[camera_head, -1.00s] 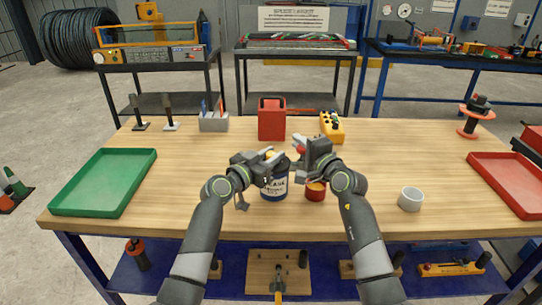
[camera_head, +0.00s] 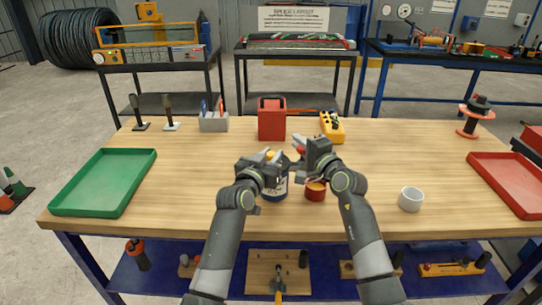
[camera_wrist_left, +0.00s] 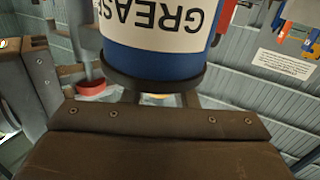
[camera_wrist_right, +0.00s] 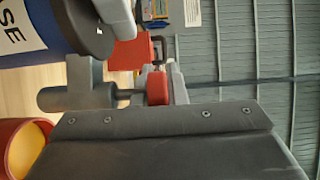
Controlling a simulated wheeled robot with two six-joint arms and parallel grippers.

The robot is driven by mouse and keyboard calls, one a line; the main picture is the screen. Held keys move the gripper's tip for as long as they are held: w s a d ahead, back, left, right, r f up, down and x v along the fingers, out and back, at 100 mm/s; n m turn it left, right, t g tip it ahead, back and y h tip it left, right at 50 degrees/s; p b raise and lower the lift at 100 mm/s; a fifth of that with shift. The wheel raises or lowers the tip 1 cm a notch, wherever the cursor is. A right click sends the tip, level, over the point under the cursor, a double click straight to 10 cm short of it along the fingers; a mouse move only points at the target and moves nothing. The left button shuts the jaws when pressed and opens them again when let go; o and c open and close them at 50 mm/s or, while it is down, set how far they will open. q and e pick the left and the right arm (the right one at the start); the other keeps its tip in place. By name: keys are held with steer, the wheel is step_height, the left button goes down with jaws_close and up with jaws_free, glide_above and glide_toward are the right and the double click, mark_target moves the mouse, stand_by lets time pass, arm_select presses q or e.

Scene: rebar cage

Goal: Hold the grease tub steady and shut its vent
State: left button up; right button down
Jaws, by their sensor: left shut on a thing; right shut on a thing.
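The grease tub (camera_head: 274,191) is a blue can with a white label and dark lid, upright on the workbench; it looks upside down in the left wrist view (camera_wrist_left: 155,58). My left gripper (camera_head: 272,163) is at the lid, shut on what seems to be a yellow knob (camera_head: 269,155); the fingers hide most of it. My right gripper (camera_head: 303,154) is shut on a red knob (camera_wrist_right: 157,88) on a dark stem, which joins a grey cylindrical fitting (camera_wrist_right: 76,92) beside the lid. I take this for the vent; its setting cannot be told.
A red cup (camera_head: 315,192) with orange contents stands close right of the tub. A green tray (camera_head: 73,207) and a red tray (camera_head: 490,189) lie at the sides. A red box (camera_head: 271,124) stands behind my grippers.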

mark_target(271, 153)
arm_select(q)
steer(key=shift+f+n+t+y, duration=0.15)
steer(key=shift+n+t+y, duration=0.25)
steer(key=shift+n+y, duration=0.45)
steer(key=o, duration=1)
steer(key=shift+c, duration=0.2)
step_height(271, 153, up, 10)
steer(key=shift+r, duration=0.1)
